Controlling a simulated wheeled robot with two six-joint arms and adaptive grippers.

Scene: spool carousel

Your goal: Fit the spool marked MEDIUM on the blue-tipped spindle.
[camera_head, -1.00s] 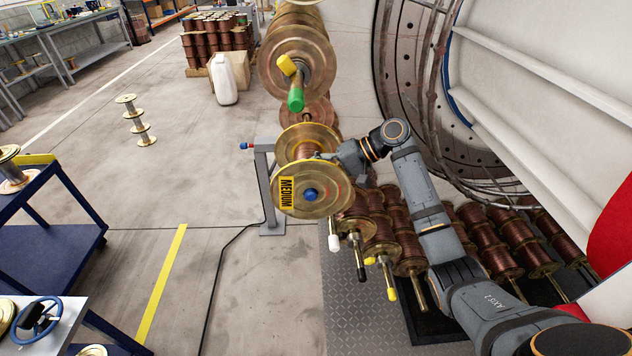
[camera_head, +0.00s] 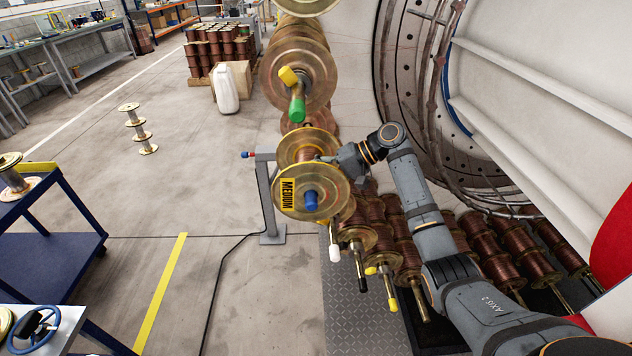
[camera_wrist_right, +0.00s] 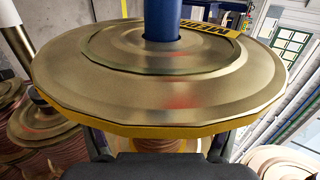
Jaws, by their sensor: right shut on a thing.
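The MEDIUM spool (camera_head: 330,204) is a brass-flanged spool with a copper-wound core and a yellow label on its front flange. The blue-tipped spindle (camera_head: 311,201) pokes out through the middle of that flange, so the spool sits around it. The wrist view shows the spool flange (camera_wrist_right: 90,88) close up with the blue spindle tip (camera_wrist_right: 162,22) standing out of its centre. My right gripper (camera_head: 326,160) reaches in from the right and is shut on the spool's core between the flanges. The flanges partly hide its fingers. My left gripper is out of view.
A green-tipped spindle (camera_head: 297,108) with a large spool stands above. White-, black- and yellow-tipped spindles with copper spools are close below right. A grey post (camera_head: 267,195) stands left of the spool. The big drum fills the right. Floor at left is mostly clear.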

